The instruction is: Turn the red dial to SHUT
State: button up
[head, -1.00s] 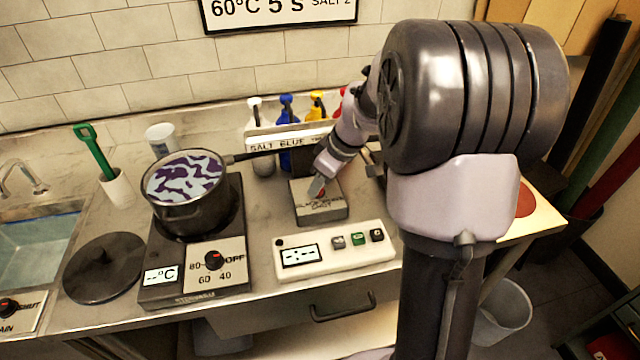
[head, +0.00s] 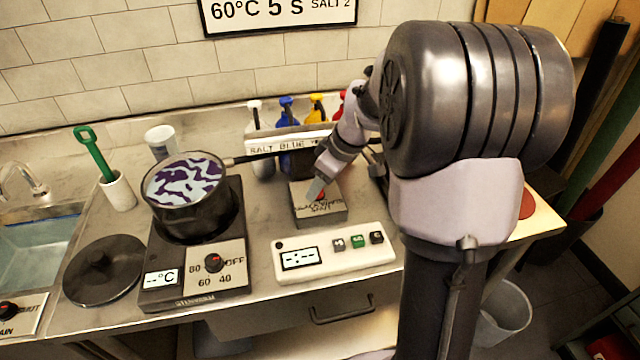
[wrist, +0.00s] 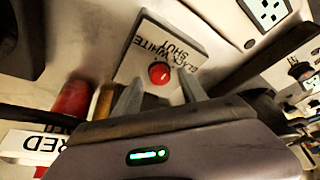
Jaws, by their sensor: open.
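The red dial (wrist: 159,73) is a round red knob on a grey box (head: 309,216) lettered BLACK, WHITE and SHUT. In the head view the box stands on the counter behind the white timer panel, and my gripper (head: 317,190) covers part of the dial. In the wrist view my gripper (wrist: 160,96) is open, its two grey fingertips apart, one on each side of the dial and slightly short of it. The fingers hold nothing. I cannot tell exactly which word the dial points to.
A dark pot (head: 190,195) of purple-and-white liquid sits on a hotplate (head: 180,290) at left. A white panel (head: 345,262) with buttons lies in front of the box. Spray bottles (head: 287,130) stand in a rack behind. A black lid (head: 103,270) lies at left.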

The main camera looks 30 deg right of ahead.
jog(key=p+v, duration=0.6)
jog(key=v, duration=1)
jog(key=shift+r, duration=0.3)
jog(key=shift+s, duration=0.1)
jog(key=s+a+m+t, duration=0.1)
jog(key=s+a+m, duration=0.4)
jog(key=s+a, duration=0.3)
jog(key=s+a+r+m, duration=0.1)
jog(key=s+a+m, duration=0.4)
jog(key=s+a, duration=0.4)
jog(key=a, duration=0.5)
jog(key=shift+s+t, duration=0.2)
jog(key=shift+t, duration=0.2)
